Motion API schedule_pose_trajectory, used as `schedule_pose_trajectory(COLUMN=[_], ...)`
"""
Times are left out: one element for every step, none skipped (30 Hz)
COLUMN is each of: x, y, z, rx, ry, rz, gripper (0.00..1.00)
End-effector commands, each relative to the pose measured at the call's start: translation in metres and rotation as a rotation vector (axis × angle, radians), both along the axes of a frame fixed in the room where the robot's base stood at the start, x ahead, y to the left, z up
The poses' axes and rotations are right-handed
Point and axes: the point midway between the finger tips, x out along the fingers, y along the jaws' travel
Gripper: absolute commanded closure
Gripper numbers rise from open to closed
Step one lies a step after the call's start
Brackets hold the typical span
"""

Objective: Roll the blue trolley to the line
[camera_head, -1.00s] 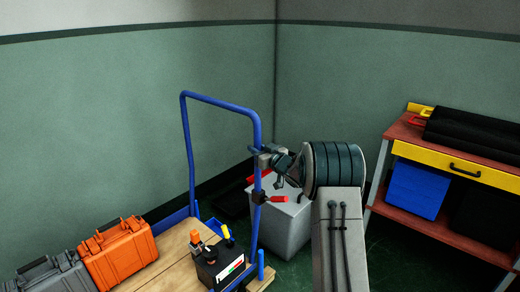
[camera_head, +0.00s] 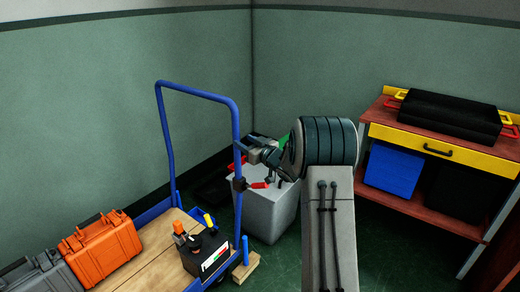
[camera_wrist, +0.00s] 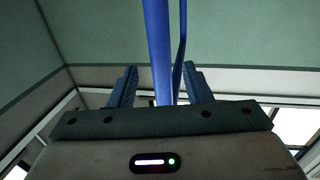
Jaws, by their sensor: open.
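The blue trolley has a tall blue tube handle (camera_head: 166,135) and a wooden deck (camera_head: 150,262). My gripper (camera_head: 243,150) is at the handle's right upright in the head view. In the wrist view the blue upright (camera_wrist: 158,45) passes between the two open fingers of my gripper (camera_wrist: 160,88), with space visible on both sides. A wooden block (camera_head: 245,267) lies on the floor by the trolley's right end. I see no line on the floor.
The deck carries an orange case (camera_head: 100,250), a grey case (camera_head: 40,273) and a black box (camera_head: 205,254). A grey bin (camera_head: 270,212) stands behind the handle. A red-topped workbench (camera_head: 374,112) stands at right. Walls close in behind.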

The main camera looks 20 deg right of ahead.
Motion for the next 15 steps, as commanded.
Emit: schedule_pose_trajectory(x=[-0.011, -0.017, -0.025, -0.031, -0.037, -0.043, -0.049, -0.053, -0.058, -0.062, -0.065, -0.068, -0.070, -0.072, -0.073], y=[-0.006, -0.008, -0.012, -0.014, -0.017, -0.019, -0.021, -0.023, -0.025, -0.027, -0.028, -0.029, -0.030, -0.031, -0.031], z=[0.002, 0.002, 0.002, 0.002, 0.002, 0.001, 0.001, 0.002, 0.001, 0.001, 0.001, 0.000, 0.000, 0.000, 0.000], rx=[0.000, 0.001, 0.001, 0.001, 0.001, 0.000, 0.001, 0.001, -0.001, 0.000, 0.000, -0.001, -0.001, -0.001, 0.000], ry=[0.002, 0.002, 0.001, 0.001, 0.001, 0.002, 0.003, 0.001, 0.002, 0.001, 0.001, 0.002, 0.002, 0.002, 0.001], rz=[-0.004, -0.003, -0.004, -0.004, -0.003, -0.003, -0.002, -0.003, -0.003, -0.002, -0.002, -0.002, -0.002, -0.002, -0.001], gripper=[0.55, 0.55, 0.55, 0.55, 0.55, 0.55, 0.55, 0.55, 0.55, 0.55, 0.55, 0.55, 0.55, 0.55, 0.55])
